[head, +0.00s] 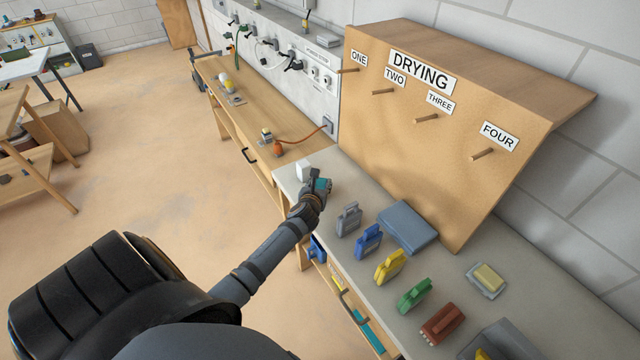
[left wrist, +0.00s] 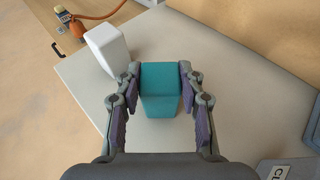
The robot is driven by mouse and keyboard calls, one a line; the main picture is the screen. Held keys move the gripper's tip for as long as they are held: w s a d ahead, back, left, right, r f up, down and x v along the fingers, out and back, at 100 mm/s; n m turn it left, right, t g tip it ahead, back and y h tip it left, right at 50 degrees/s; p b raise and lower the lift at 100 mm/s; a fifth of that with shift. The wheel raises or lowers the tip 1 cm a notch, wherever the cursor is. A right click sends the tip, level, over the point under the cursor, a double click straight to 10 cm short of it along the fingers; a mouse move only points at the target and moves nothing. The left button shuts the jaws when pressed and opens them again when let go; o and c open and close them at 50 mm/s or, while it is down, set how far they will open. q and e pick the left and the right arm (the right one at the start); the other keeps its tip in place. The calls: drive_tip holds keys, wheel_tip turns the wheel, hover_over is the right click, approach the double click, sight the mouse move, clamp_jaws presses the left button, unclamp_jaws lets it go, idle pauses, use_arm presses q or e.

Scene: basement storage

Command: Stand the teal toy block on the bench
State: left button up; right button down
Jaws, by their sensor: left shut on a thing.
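The teal toy block (left wrist: 161,88) is between the fingers of my left gripper (left wrist: 160,90) in the left wrist view. The gripper is shut on it, with a finger against each side. In the head view the teal block (head: 322,186) shows small at the end of my left arm, partly hidden by my left gripper (head: 316,186). It is over the near left end of the grey bench (head: 336,168). I cannot tell whether the block touches the bench top. My right gripper is not in view.
A white block (left wrist: 107,48) stands just left of the teal block. Grey (head: 348,218), blue (head: 368,241), yellow (head: 389,266) and green (head: 414,294) items line the bench to the right. A blue-grey box (head: 408,226) lies behind them.

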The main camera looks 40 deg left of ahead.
use_arm(q)
drive_tip(key=o, duration=1.2)
drive_tip(key=shift+f, duration=0.1)
drive_tip(key=shift+c, duration=0.2)
drive_tip(key=shift+s+r, duration=0.15)
drive_tip(key=shift+r, duration=0.05)
drive_tip(key=v, duration=1.1)
drive_tip(key=shift+s+d, duration=0.2)
drive_tip(key=shift+s, duration=0.1)
drive_tip(key=shift+r, duration=0.1)
